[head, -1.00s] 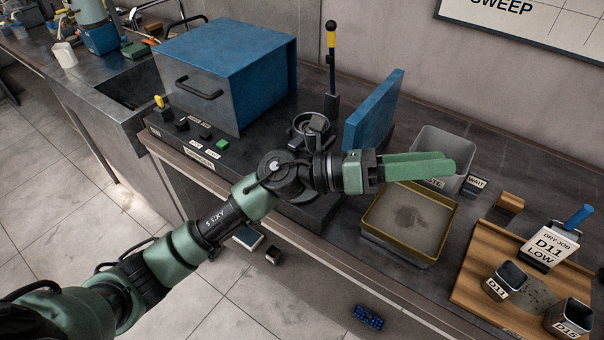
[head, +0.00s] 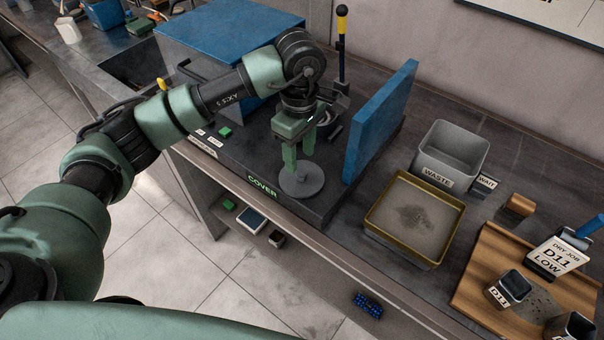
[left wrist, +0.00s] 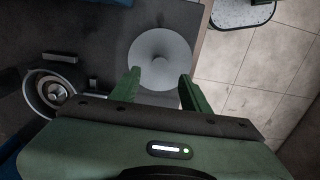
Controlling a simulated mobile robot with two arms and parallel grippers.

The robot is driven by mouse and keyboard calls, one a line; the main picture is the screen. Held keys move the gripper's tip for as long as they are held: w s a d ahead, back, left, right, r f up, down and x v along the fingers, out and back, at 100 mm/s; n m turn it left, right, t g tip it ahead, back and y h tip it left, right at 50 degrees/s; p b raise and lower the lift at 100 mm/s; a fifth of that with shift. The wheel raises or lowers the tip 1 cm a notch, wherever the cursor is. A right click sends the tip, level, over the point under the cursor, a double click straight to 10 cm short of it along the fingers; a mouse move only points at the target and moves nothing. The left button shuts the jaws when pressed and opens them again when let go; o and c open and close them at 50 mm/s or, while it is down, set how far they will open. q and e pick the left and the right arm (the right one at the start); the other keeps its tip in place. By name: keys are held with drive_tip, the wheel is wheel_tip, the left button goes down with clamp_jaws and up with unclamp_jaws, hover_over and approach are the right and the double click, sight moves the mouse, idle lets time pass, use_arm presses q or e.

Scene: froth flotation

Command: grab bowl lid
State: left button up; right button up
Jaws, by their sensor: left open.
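In the left wrist view the lid (left wrist: 160,50) shows as a pale disc with a small raised centre. My left gripper (head: 298,158) is open and points down over the lid; its green fingers (left wrist: 160,76) are spread at the near side of the disc in the wrist view. Whether they touch the lid I cannot tell. The round metal bowl (left wrist: 50,92) is to the left in the wrist view. My right gripper is not in view.
A blue box (head: 225,45) is at the back left. A gold-rimmed tray (head: 375,240) and a grey waste bin (head: 455,150) stand to the right.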

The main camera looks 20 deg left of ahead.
sight(302, 171)
use_arm(q)
drive_tip(key=f+p, duration=0.1)
drive_tip(key=f, duration=0.2)
drive_tip(key=f+p, duration=0.1)
drive_tip(key=shift+s+d+f+p, duration=0.1)
drive_tip(key=shift+d+f+p, duration=0.1)
drive_tip(key=shift+d+p, duration=0.1)
drive_tip(key=shift+f, duration=0.3)
clamp_jaws()
drive_tip(key=shift+r, duration=0.1)
